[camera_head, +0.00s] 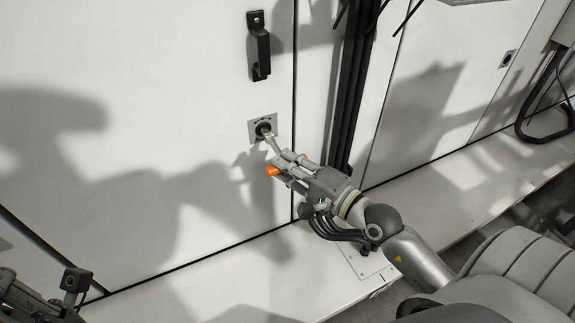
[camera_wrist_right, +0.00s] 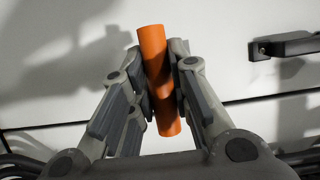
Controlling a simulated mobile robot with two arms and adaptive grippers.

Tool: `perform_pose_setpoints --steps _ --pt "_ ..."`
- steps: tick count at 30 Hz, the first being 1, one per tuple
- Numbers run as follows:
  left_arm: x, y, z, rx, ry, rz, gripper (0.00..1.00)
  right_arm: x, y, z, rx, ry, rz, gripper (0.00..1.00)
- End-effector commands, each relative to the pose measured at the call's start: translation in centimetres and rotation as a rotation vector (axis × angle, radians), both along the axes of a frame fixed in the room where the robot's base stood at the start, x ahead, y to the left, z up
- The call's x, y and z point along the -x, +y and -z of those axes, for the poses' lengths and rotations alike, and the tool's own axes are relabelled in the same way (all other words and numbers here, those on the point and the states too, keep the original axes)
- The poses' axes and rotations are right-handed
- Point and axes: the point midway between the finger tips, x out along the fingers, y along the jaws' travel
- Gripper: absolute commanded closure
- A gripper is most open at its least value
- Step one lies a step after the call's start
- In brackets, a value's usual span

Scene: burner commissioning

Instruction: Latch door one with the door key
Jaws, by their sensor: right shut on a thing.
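The door key has an orange grip (camera_head: 273,171) and a grey metal shaft. My right gripper (camera_head: 284,168) is shut on the grip, which shows between its fingers in the right wrist view (camera_wrist_right: 159,82). The key's shaft runs up to the black round lock (camera_head: 263,130) on a square grey plate in the large white door (camera_head: 160,110). The tip appears to be at or in the lock; how deep it sits cannot be told. My left gripper (camera_head: 40,300) is partly in view at the bottom left corner, its fingers not clear.
A black door handle (camera_head: 259,46) is above the lock and shows at the right of the right wrist view (camera_wrist_right: 285,46). Black vertical cables (camera_head: 350,90) run right of the door. Another white panel with a similar lock (camera_head: 507,59) is farther right. A pale ledge (camera_head: 240,285) runs below.

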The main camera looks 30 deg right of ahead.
Motion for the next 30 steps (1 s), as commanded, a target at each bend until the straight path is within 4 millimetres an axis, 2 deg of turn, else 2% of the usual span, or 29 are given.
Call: perform_pose_setpoints --steps 30 --pt "0.0 0.0 -0.2 0.000 -0.001 -0.001 1.00 -1.7 -0.1 0.0 0.000 -0.001 0.000 1.00"
